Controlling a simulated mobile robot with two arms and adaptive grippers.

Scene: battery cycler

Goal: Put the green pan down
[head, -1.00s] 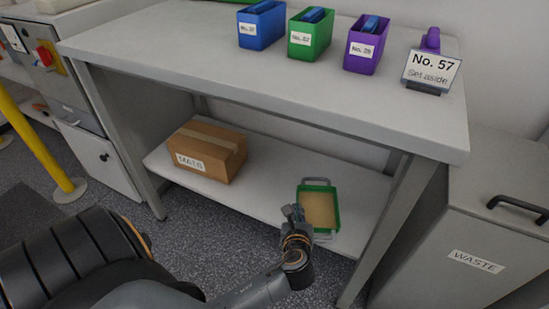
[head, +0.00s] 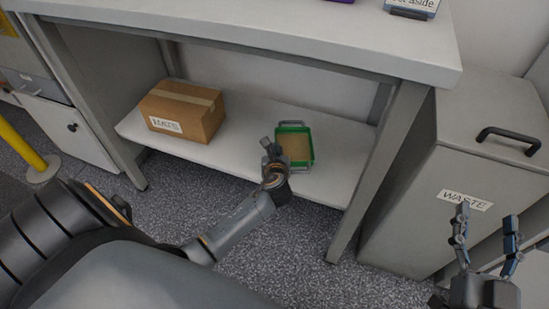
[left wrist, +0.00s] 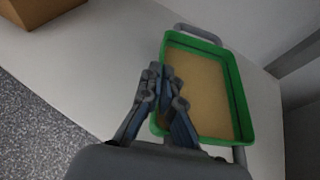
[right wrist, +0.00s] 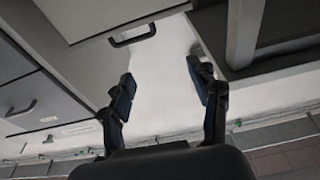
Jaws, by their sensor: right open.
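The green pan (head: 311,150), a shallow tray with a tan inside and grey handles at its ends, is over the lower shelf (head: 240,160), near its right end. It looks level; I cannot tell whether its underside touches the shelf. My left gripper (head: 268,147) is at the pan's left side wall. In the left wrist view its fingers (left wrist: 166,80) are pinched together at the pan's green rim (left wrist: 245,110), hiding part of it. My right gripper (head: 486,222) is open and empty, in front of the waste bin; its spread fingers show in the right wrist view (right wrist: 165,88).
A cardboard box (head: 185,108) stands on the shelf to the left, with free shelf between it and the pan. The table's right leg (head: 385,165) and the waste bin (head: 415,215) are right of the pan. The tabletop (head: 270,35) overhangs the shelf.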

